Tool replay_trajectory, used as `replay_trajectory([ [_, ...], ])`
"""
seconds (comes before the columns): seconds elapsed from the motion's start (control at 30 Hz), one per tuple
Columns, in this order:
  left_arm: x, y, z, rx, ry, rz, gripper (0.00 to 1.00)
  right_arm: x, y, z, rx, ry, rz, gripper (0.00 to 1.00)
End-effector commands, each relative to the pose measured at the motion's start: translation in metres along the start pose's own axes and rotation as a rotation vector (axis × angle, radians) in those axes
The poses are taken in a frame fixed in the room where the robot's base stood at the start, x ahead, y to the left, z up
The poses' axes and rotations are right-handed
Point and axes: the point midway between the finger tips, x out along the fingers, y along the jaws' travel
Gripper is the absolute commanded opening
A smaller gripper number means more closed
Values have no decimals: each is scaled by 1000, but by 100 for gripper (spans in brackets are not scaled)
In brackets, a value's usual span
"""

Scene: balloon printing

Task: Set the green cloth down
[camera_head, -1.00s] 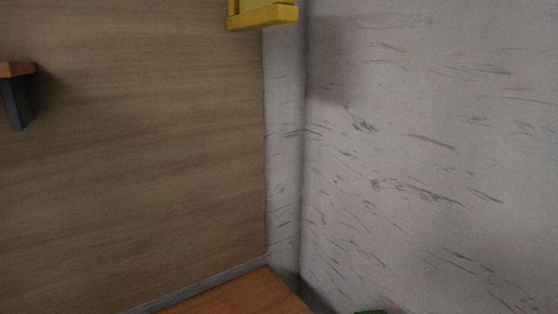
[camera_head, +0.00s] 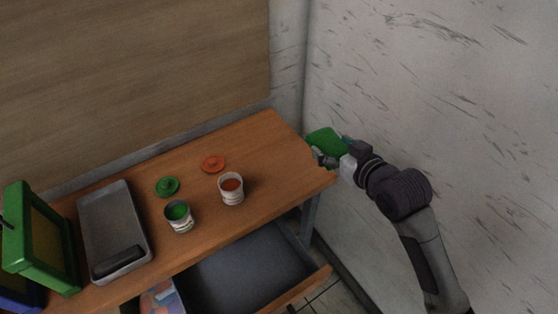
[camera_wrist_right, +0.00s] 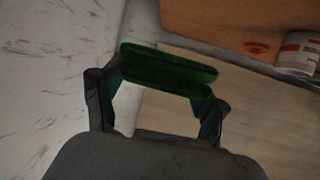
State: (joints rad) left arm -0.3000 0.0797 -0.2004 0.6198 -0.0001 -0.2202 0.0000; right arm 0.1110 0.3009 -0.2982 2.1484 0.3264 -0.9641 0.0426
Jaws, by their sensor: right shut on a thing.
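The green cloth (camera_head: 325,141) is held in my right gripper (camera_head: 329,157), at the right end of the wooden table (camera_head: 262,141) near the wall corner. In the right wrist view the cloth (camera_wrist_right: 168,68) spans between the two fingers of the right gripper (camera_wrist_right: 165,92). I cannot tell whether the cloth touches the tabletop. My left gripper is not in view.
An open can with green paint (camera_head: 179,217), an orange one (camera_head: 231,188), a green lid (camera_head: 167,186) and an orange lid (camera_head: 213,163) stand on the table. A grey tray (camera_head: 101,207) and green frame (camera_head: 33,241) are left. An open drawer (camera_head: 246,270) juts out below.

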Motion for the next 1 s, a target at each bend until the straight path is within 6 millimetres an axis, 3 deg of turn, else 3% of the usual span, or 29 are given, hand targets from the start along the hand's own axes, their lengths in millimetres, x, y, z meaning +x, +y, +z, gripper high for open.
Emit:
replay_trajectory([
  [0.5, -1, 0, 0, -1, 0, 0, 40, 16, -6, -3, -8, 7, -47, 43],
  [1.0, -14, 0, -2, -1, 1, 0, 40, 104, -76, 23, -8, 5, -47, 43],
])
